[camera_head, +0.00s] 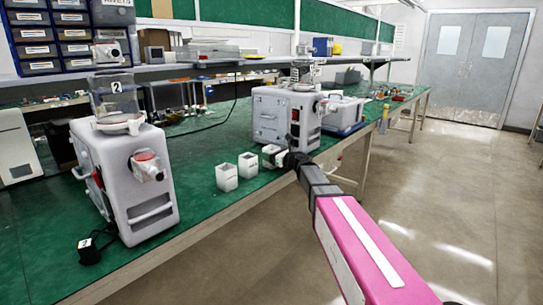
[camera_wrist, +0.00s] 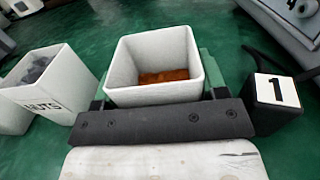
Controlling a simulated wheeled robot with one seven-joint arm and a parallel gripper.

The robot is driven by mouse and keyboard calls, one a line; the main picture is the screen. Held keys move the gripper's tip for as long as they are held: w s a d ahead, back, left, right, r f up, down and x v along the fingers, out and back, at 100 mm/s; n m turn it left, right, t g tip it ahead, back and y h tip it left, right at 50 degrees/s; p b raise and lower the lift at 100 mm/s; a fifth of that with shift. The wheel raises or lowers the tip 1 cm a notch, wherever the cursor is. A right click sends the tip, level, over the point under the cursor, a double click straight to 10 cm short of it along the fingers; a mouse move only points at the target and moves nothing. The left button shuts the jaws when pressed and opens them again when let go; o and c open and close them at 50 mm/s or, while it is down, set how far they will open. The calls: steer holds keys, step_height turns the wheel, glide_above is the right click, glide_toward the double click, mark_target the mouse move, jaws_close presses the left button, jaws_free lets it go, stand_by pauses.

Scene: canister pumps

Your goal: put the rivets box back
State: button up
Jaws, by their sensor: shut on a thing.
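The rivets box is likely the open white box (camera_wrist: 152,97) with copper-brown contents in the wrist view; its own label is hidden. My gripper (camera_wrist: 157,88) is shut on this box, a green finger showing on each side. In the head view my gripper (camera_head: 281,157) is over the green bench beside the box (camera_head: 270,151), near the right pump. I cannot tell whether the box touches the bench. A white box marked NUTS (camera_wrist: 42,92) with grey contents stands to its left in the wrist view.
Two white boxes (camera_head: 227,177) (camera_head: 248,165) stand left of my gripper on the bench (camera_head: 205,205). A black block marked 1 (camera_wrist: 275,103) is close on the right. Pump 2 (camera_head: 130,180) stands left; another pump (camera_head: 278,115) is behind my gripper. A bin labelled RIVETS (camera_head: 118,14) is on the shelf.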

steer(key=o, duration=1.1)
steer(key=shift+f, duration=0.15)
